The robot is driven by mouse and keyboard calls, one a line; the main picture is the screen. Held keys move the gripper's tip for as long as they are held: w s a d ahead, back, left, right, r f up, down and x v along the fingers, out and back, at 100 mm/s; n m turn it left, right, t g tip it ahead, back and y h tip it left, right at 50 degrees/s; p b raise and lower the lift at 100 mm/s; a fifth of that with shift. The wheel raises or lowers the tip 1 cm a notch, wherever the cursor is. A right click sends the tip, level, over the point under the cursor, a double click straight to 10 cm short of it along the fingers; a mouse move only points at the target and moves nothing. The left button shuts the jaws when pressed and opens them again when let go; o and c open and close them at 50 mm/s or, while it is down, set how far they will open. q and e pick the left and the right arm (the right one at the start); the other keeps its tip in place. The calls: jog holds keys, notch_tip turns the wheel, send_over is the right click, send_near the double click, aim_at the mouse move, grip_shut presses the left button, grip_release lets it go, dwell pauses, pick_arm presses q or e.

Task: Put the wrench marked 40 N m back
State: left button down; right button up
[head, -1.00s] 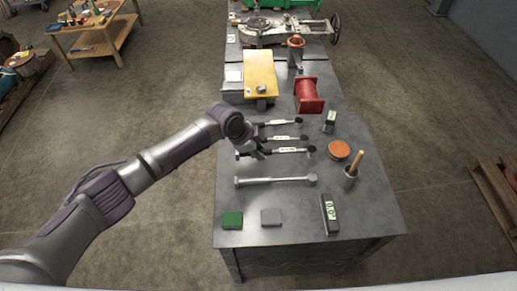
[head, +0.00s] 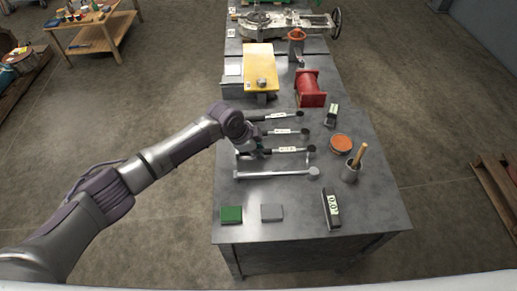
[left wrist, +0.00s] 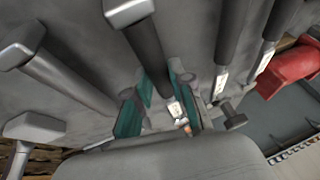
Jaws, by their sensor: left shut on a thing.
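Three dark-handled wrenches with white labels lie side by side across the bench: a far one (head: 277,115), a middle one (head: 283,131) and a near one (head: 290,150). Their label figures are too small to read. My left gripper (head: 258,152) is shut on the near wrench, around its dark handle, left of the label. In the left wrist view the gripper's teal fingers (left wrist: 160,105) stand on both sides of the held handle (left wrist: 147,45). Whether this wrench touches the bench I cannot tell. My right gripper is out of view.
A silver bar (head: 275,174) lies just in front of the held wrench. Green (head: 231,215) and grey (head: 272,212) blocks and a display unit (head: 332,209) lie nearer.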

pick_arm(q)
jog(key=shift+f, duration=0.25)
jog(key=c, duration=1)
grip_release()
jog(key=shift+r, duration=0.1)
jog(key=shift+o, duration=0.3)
